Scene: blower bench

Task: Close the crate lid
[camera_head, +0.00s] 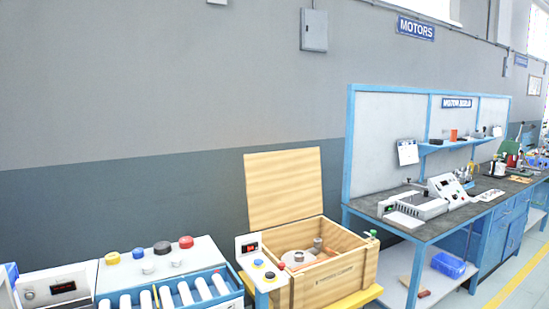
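A wooden crate (333,281) stands low in the middle of the head camera view, on a yellow support. Its hinged lid (284,189) is open and stands nearly upright at the crate's back edge, in front of the wall. Inside the crate are round grey and brownish parts (299,257), partly hidden by the front wall. My gripper is not in view.
A small control box (249,245) with buttons stands at the crate's front left. A blue roller conveyor (177,293) and a white panel with colored knobs (160,262) lie to the left. A blue workbench (433,234) with instruments stands close on the right.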

